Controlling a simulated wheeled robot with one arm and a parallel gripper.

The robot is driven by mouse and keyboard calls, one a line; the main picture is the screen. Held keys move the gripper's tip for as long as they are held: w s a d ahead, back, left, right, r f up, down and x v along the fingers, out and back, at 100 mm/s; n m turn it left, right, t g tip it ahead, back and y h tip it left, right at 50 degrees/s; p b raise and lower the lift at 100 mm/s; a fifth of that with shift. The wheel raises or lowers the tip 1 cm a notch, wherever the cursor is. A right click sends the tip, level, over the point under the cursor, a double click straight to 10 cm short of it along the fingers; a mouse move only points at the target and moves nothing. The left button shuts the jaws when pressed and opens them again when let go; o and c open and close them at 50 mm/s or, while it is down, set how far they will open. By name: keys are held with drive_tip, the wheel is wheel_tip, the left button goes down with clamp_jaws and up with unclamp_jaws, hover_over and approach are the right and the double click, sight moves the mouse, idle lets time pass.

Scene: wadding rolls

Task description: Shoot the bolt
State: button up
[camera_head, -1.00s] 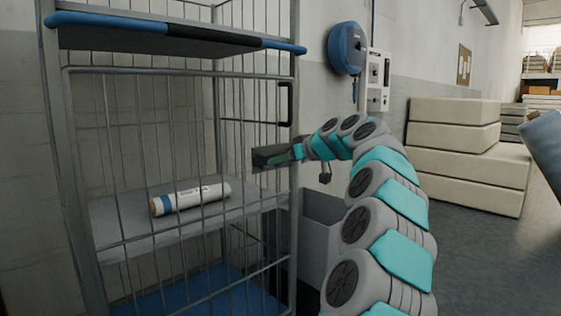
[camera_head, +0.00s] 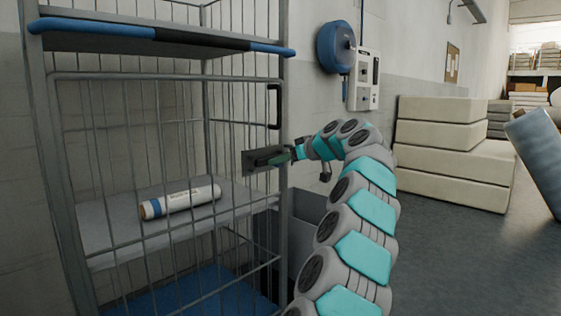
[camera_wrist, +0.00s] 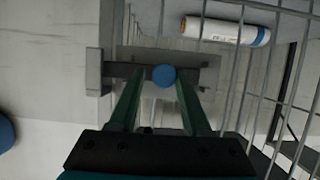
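The cage trolley's wire door (camera_head: 165,77) stands across its front, with a black handle (camera_head: 274,106) near its right edge. The bolt's grey plate (camera_head: 248,168) sits below the handle. In the wrist view, the bolt has a blue round knob (camera_wrist: 164,76), a dark bar (camera_wrist: 122,71) and a grey block (camera_wrist: 94,72) at the left. The bar reaches towards the block; I cannot tell if it enters. My gripper (camera_wrist: 158,80) is open, its green fingers on either side of the knob. A gap shows on the left; contact on the right is unclear. It also shows in the head view (camera_head: 270,158).
A white wadding roll (camera_head: 182,201) with a blue band lies on the cage's shelf (camera_head: 105,228). A grey bin (camera_head: 303,220) stands beside the cage. A blue reel (camera_head: 336,47) and a switch box (camera_head: 364,82) hang on the wall. Cream blocks (camera_head: 445,165) stand right; the floor before them is clear.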

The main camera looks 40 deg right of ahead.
drive_tip(key=o, duration=0.3)
drive_tip(key=shift+s, duration=0.15)
drive_tip(key=v, duration=0.7)
drive_tip(key=shift+s, duration=0.2)
drive_tip(key=shift+r, duration=0.15)
